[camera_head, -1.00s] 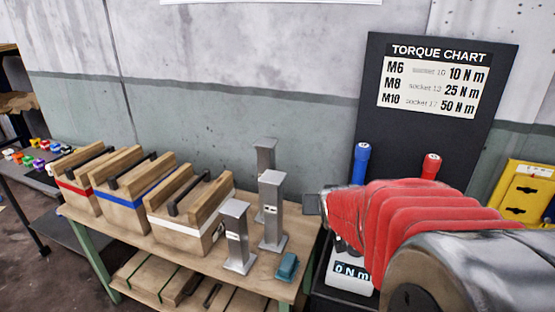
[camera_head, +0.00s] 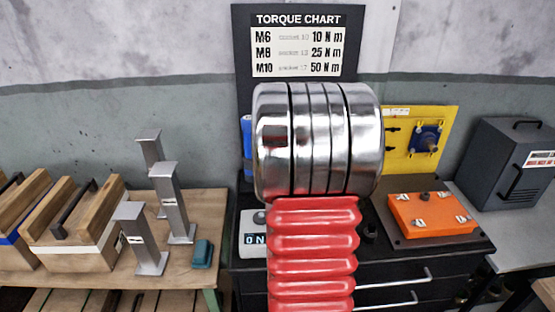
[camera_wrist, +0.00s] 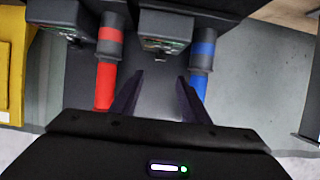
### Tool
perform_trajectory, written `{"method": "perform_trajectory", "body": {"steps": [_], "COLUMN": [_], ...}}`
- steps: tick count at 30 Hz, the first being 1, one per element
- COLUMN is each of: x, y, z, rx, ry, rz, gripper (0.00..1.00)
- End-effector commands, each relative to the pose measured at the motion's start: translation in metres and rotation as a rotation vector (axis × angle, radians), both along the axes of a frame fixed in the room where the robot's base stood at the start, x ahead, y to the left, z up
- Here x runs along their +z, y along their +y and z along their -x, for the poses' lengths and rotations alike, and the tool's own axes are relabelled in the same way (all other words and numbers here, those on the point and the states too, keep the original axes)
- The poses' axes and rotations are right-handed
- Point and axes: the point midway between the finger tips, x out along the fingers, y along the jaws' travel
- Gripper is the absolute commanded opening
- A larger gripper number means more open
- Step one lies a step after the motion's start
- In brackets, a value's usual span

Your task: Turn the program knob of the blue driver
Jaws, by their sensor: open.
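The blue driver (camera_head: 247,145) stands before the torque chart in the head view, with only a strip of it showing left of my arm. In the wrist view the blue driver (camera_wrist: 199,82) is at right, and the red driver (camera_wrist: 105,85) is at left. A dark block with a greenish panel (camera_wrist: 165,43) is beside the blue driver's shaft; I cannot make out a program knob. My gripper (camera_wrist: 160,80) is open and empty between the two drivers, its right finger close to the blue one. My arm hides the red driver in the head view.
The torque chart (camera_head: 298,50) is on a dark board behind. A black cabinet with an orange plate (camera_head: 432,216) is at right, and a yellow panel (camera_head: 418,120) behind it. Grey posts (camera_head: 172,200) and wooden boxes (camera_head: 75,225) stand on the left bench.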

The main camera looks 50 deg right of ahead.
Motion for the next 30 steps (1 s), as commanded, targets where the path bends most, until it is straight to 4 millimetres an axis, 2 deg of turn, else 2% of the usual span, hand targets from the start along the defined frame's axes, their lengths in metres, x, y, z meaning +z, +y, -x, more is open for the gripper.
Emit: {"method": "perform_trajectory", "body": {"steps": [11,30], "x": [-0.003,-0.029], "y": [-0.004,-0.05], "z": [-0.004,-0.045], "rx": [0.001,0.0], "ry": [0.002,0.003], "rz": [-0.001,-0.002], "gripper": [0.42,0.42]}}
